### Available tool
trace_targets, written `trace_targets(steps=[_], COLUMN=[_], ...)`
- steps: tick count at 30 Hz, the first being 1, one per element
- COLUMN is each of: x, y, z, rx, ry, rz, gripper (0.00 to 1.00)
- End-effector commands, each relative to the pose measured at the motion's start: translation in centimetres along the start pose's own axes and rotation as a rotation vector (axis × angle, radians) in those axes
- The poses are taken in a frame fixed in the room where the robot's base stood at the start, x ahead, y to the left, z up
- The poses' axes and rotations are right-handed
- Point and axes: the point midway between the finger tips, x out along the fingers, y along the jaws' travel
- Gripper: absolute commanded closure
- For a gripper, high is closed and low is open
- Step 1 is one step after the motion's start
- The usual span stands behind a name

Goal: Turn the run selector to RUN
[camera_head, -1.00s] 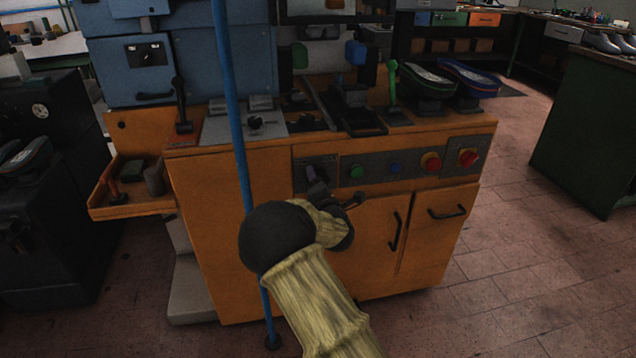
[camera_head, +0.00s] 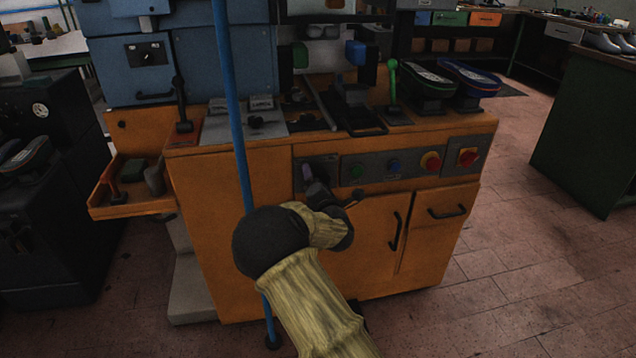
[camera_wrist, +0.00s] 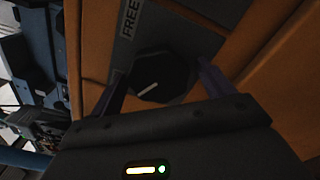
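The run selector is a black knob (camera_wrist: 160,78) with a white pointer line, in the middle of the wrist view. The line slants from lower left to upper right in that picture. A label reading FREE is beside it; no RUN label is legible. My gripper (camera_wrist: 165,72) is open, with one finger on each side of the knob and no clear contact. In the head view, my gripper (camera_head: 313,183) is just in front of the left end of the grey control panel (camera_head: 330,163), largely covering the selector there.
Right of the selector are a green button (camera_head: 357,172), a blue button (camera_head: 393,167), a red mushroom button (camera_head: 430,161) and a red switch on yellow (camera_head: 468,157). A blue vertical pole (camera_head: 236,120) stands left of my arm. Door handles (camera_head: 395,232) project below the panel.

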Motion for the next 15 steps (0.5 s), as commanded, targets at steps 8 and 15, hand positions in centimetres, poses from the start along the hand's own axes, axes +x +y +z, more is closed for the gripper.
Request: trace_targets(steps=[8,15], x=[-0.6,-3.5], y=[0.1,0.1], z=[0.1,0.1], rx=[0.002,0.002], ry=[-0.001,0.000], rz=[0.000,-0.002], gripper=[0.20,0.20])
